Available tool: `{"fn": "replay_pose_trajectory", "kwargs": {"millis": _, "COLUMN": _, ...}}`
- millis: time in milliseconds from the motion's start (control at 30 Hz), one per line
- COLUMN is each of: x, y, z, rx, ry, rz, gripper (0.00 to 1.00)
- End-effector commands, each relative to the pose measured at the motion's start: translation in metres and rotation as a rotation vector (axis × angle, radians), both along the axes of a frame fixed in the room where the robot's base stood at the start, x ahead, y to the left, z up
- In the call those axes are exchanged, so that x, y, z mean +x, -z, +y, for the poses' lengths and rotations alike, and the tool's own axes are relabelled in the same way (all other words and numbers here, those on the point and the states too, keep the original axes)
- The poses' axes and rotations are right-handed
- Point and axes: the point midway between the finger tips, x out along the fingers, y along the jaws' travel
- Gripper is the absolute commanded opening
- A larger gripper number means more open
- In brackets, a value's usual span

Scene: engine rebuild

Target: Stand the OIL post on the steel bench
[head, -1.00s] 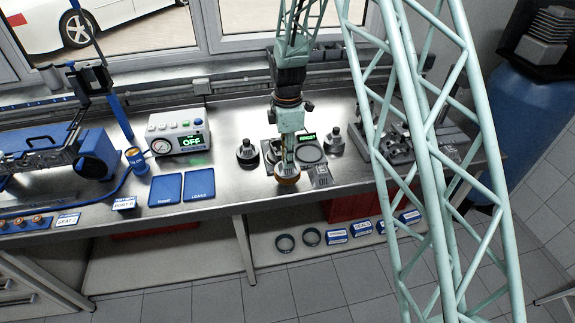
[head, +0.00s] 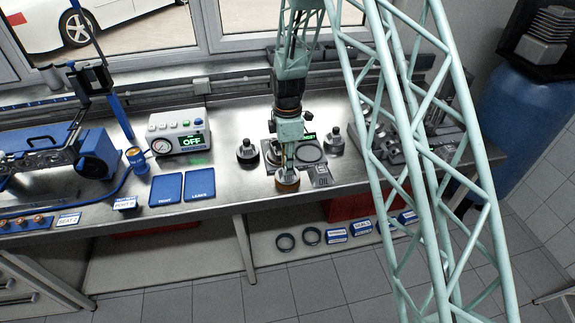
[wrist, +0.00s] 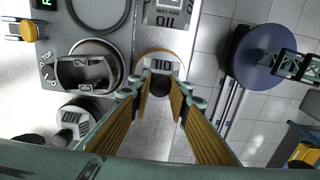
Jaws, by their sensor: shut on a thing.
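The OIL post (wrist: 165,60) shows in the wrist view as a pale head with an upside-down OIL label and an orange rim around it. In the head view its orange-brown round body (head: 287,184) is under my gripper (head: 287,167), at the front part of the steel bench (head: 228,184). My gripper is shut on the post; in the wrist view its fingertips (wrist: 160,84) are at the label. The fingers hide part of the post, and I cannot tell whether its base touches the bench.
An OIL plate (head: 321,178) lies just right of the post. Dark knobbed posts stand at left (head: 247,152) and right (head: 334,140). Blue PRINT (head: 166,189) and LEAKS (head: 200,185) pads lie farther left. The bench's front edge is close, with floor beyond.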

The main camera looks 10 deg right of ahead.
Motion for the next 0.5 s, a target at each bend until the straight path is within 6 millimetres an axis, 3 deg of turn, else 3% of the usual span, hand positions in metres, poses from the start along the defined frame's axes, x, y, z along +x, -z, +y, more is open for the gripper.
{"fn": "replay_pose_trajectory", "kwargs": {"millis": 300, "x": 0.0002, "y": 0.0032, "z": 0.0, "rx": 0.0, "ry": 0.0, "rz": 0.0, "gripper": 0.0}}
{"fn": "replay_pose_trajectory", "kwargs": {"millis": 333, "x": 0.0, "y": 0.0031, "z": 0.0, "rx": 0.0, "ry": 0.0, "rz": 0.0, "gripper": 0.19}}
{"fn": "replay_pose_trajectory", "kwargs": {"millis": 500, "x": 0.0, "y": 0.0026, "z": 0.0, "rx": 0.0, "ry": 0.0, "rz": 0.0, "gripper": 0.31}}
